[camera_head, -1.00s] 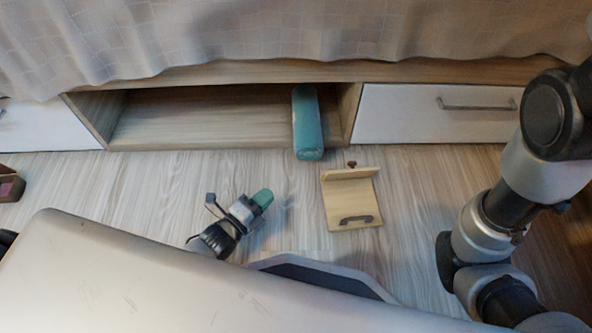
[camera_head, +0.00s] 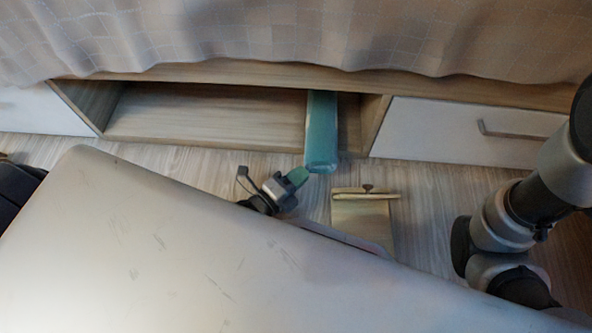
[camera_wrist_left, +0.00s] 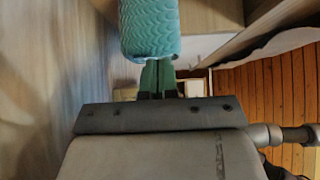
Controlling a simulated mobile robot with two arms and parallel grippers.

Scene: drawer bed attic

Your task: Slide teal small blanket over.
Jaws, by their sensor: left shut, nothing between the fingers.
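The teal rolled small blanket (camera_head: 321,135) lies in the open cubby under the bed, near its right end. Its near end sticks out past the cubby's front edge. My left gripper (camera_head: 297,177) has green fingers and is shut and empty. It is low over the floor, just left of the blanket's near end. I cannot tell whether they touch. In the left wrist view the ribbed blanket (camera_wrist_left: 150,28) fills the top middle, just beyond the shut fingers (camera_wrist_left: 157,78). My right gripper is out of view.
The cubby (camera_head: 210,115) is otherwise empty, with free room left of the blanket. A white drawer front (camera_head: 460,135) with a handle is to its right. A light wooden piece with a knob (camera_head: 362,220) lies on the floor. A patterned bed cover (camera_head: 300,35) hangs above.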

